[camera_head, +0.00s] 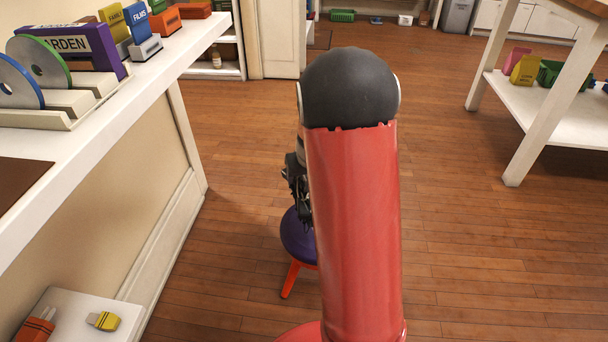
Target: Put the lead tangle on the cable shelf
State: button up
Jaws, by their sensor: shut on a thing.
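My red arm with its dark rounded joint fills the middle of the view and hides much of my gripper (297,185). The gripper shows at the arm's left edge, pointing down. It is shut on a dark, ragged bundle, the lead tangle (304,212), of which only part shows. The tangle is in front of the purple seat of a stool in the picture; whether they touch cannot be told. No shelf carries a readable cable label, so I cannot tell which is the cable shelf.
A white counter (140,75) with boxes and discs runs along the left. Below it, a low white surface (75,305) holds orange and yellow items. The purple stool (297,240) stands beneath my gripper. A white table (545,115) stands right. Wooden floor between is clear.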

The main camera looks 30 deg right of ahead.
jog(key=shift+f+b, duration=3.25)
jog(key=shift+f, duration=0.9)
jog(key=shift+f, duration=0.2)
jog(key=o, duration=0.9)
jog(key=shift+o, duration=0.2)
jog(key=o, duration=0.6)
jog(key=shift+c, duration=0.2)
jog(key=shift+p+v, duration=1.7)
jog(key=shift+v, duration=1.8)
jog(key=shift+r, duration=0.1)
